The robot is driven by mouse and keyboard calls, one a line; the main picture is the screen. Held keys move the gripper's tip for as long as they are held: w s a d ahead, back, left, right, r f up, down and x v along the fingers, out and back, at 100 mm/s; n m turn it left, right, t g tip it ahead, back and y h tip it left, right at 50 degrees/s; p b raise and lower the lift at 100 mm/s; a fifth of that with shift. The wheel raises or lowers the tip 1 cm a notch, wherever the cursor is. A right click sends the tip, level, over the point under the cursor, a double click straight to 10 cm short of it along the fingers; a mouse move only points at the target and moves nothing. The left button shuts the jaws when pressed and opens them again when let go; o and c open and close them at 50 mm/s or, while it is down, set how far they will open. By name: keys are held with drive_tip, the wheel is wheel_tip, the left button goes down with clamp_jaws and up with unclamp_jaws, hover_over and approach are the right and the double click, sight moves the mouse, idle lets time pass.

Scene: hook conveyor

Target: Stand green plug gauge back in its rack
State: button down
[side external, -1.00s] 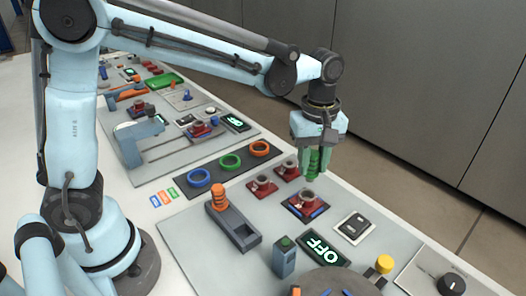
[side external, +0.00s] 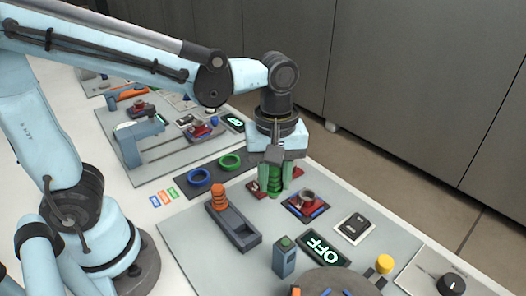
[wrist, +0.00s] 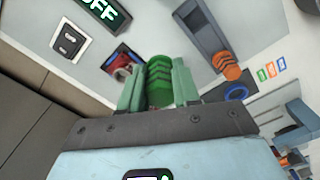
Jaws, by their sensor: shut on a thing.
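My gripper (side external: 274,178) is shut on the green plug gauge (side external: 275,181), a ribbed green cylinder held upright between the green fingers. The gauge also shows between the fingers in the wrist view (wrist: 159,82). The rack (side external: 235,228) is a dark grey block with an orange ribbed plug gauge (side external: 218,197) standing at its far end and a recessed bare part at its near end. My gripper is above the panel, to the right of and behind the rack. In the wrist view the rack (wrist: 204,30) lies beyond the fingers. The gauge's lower end is partly hidden by the fingers.
A red-and-blue fixture (side external: 306,203) stands just right of my gripper, with another red one partly hidden behind it. A grey box with a green button (side external: 284,257), an OFF display (side external: 322,247) and a rocker switch (side external: 354,226) are nearer. Blue and green rings (side external: 199,176) lie on a dark strip.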

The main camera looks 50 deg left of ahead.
drive_tip(key=shift+s+a+f, duration=0.2)
drive_tip(key=shift+s+f, duration=0.75)
drive_tip(key=shift+s, duration=0.15)
drive_tip(key=shift+s+a+f, duration=0.15)
drive_tip(key=shift+s+f, duration=0.8)
drive_tip(key=shift+s, duration=0.2)
drive_tip(key=shift+s+a+f, duration=0.2)
drive_tip(key=shift+s+f, duration=0.75)
drive_tip(key=shift+s, duration=0.15)
drive_tip(key=shift+f, duration=1.4)
drive_tip(key=shift+c, duration=1.7)
unclamp_jaws()
drive_tip(key=shift+r, duration=0.1)
wheel_tip(320, 180, up, 7)
